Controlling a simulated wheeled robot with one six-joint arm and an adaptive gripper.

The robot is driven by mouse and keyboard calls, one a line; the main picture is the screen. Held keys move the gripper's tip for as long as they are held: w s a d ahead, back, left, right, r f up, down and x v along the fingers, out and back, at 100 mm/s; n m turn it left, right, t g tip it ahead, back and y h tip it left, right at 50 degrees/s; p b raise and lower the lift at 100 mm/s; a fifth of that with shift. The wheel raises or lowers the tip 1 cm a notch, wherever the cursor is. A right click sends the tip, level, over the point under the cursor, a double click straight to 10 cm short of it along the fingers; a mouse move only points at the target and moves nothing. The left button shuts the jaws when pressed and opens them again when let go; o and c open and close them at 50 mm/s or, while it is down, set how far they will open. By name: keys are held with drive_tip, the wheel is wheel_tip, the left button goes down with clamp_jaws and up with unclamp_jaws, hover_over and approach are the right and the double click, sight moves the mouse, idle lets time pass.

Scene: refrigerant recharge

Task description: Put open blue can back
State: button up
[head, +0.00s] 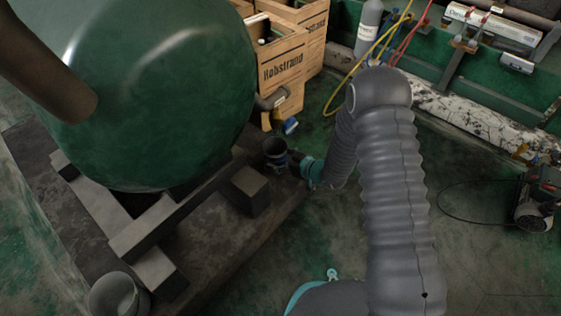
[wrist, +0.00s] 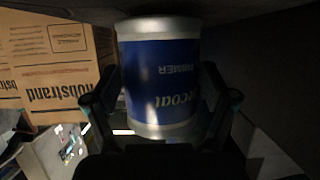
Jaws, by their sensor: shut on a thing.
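The blue can (wrist: 160,82) fills the middle of the wrist view, with silver bands at both ends and a blue label reading PRIMER. My gripper (wrist: 160,118) is shut on it, with one finger on each side. My gripper (head: 290,163) is partly hidden there by the can and my arm. The wrist view does not show the inside of the can.
The green tank (head: 165,90) on its beam frame (head: 150,225) stands close left of the can. Wooden Robstrand crates (head: 285,60) stand behind, with a small blue-and-white item (head: 290,126) on the floor before them. A grey bucket (head: 115,295) is at the front left.

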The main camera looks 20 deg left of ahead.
drive_tip(key=shift+f, duration=0.45)
drive_tip(key=shift+f, duration=0.15)
drive_tip(key=o, duration=1.3)
drive_tip(key=shift+r, duration=0.25)
drive_tip(key=p+v, duration=0.1)
drive_tip(key=v, duration=1.1)
